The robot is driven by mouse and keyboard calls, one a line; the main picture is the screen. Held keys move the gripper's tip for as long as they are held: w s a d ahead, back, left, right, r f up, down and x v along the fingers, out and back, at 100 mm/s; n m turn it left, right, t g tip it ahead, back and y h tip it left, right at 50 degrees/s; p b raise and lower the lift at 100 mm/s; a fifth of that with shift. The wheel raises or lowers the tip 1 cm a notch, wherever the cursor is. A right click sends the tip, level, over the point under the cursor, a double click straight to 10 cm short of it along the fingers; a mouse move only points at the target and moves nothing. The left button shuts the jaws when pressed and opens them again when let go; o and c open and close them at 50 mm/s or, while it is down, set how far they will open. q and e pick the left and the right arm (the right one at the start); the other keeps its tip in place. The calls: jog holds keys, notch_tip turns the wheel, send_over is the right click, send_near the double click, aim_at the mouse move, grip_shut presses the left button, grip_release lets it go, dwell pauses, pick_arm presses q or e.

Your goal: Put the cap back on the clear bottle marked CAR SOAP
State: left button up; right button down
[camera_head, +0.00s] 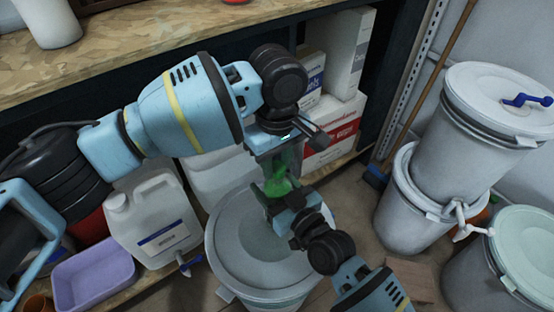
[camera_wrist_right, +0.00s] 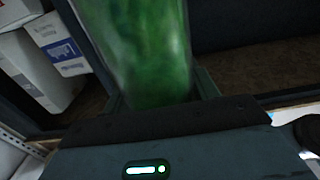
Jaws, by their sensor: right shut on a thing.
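A clear bottle with green liquid (camera_head: 276,182) is held above a grey drum lid in the head view. It fills the upper middle of the right wrist view (camera_wrist_right: 145,50). My right gripper (camera_head: 284,192) is shut on the bottle's body. My left gripper (camera_head: 290,140) is just above the bottle, over its top end. The left fingers are mostly hidden, so I cannot tell whether they are open or shut. The bottle's neck is hidden behind the left gripper. No cap and no CAR SOAP marking can be made out.
A grey lidded drum (camera_head: 225,250) stands below the grippers. White jugs (camera_head: 155,220) and a purple tub (camera_head: 95,275) are at left. Cartons (camera_head: 335,125) stand on the shelf behind. Stacked drums (camera_head: 485,125) stand at right. A wooden worktop (camera_head: 130,45) runs along the back.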

pick_arm(q)
jog(key=c, duration=0.3)
jog(key=m, duration=0.6)
jog(key=shift+m, duration=0.3)
jog(key=shift+c, duration=0.2)
jog(key=m, duration=0.4)
jog(key=shift+m, duration=0.3)
jog(key=m, duration=0.4)
jog(key=shift+m, duration=0.3)
jog(key=m, duration=0.4)
jog(key=shift+m, duration=0.3)
jog(key=m, duration=1)
jog(key=shift+f+m, duration=0.1)
jog(key=shift+m, duration=0.2)
jog(key=o, duration=1.2)
jog(key=shift+c, duration=0.2)
